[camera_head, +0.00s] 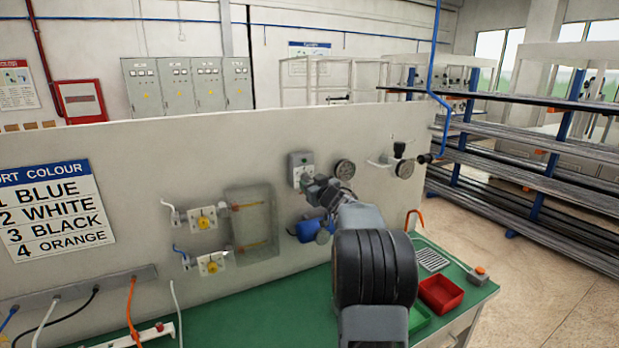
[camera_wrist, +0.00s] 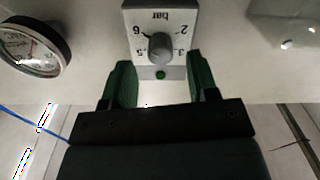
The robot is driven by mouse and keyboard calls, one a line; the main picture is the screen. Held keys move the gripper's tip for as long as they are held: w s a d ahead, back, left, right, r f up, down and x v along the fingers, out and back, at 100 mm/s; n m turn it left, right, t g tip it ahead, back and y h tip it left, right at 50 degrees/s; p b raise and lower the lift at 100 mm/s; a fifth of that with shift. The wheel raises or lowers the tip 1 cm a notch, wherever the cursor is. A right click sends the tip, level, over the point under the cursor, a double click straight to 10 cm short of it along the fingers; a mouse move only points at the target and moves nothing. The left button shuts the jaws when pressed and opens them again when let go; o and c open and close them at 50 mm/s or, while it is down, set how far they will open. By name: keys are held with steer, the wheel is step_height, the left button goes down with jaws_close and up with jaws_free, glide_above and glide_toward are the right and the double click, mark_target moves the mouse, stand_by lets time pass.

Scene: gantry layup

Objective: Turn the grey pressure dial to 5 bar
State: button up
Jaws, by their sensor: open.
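The grey pressure dial (camera_wrist: 160,49) sits on a pale plate marked "bar", which appears upside down in the wrist view. Its dark pointer seems to face the upper-left number, which looks like a 6; the number below that on the left looks like a 5. A green lamp (camera_wrist: 160,74) shows on the plate below the dial. My gripper (camera_wrist: 160,65) is open and empty, its two green-padded fingers on either side of the plate's lower part, apart from the dial. In the head view the dial's box (camera_head: 301,163) is on the white panel, partly hidden by my gripper (camera_head: 312,184).
A round gauge (camera_head: 345,170) is just right of the dial box; one also shows in the wrist view (camera_wrist: 35,45). A clear cover (camera_head: 252,222) and a blue part (camera_head: 306,230) are on the panel nearby. A red tray (camera_head: 441,293) stands on the green bench (camera_head: 250,320).

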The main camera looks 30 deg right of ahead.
mark_target(306, 178)
steer(key=shift+w+d+p, duration=0.2)
steer(key=shift+w+p, duration=0.1)
steer(key=shift+w, duration=1.1)
steer(key=shift+c, duration=0.2)
steer(key=c, duration=0.9)
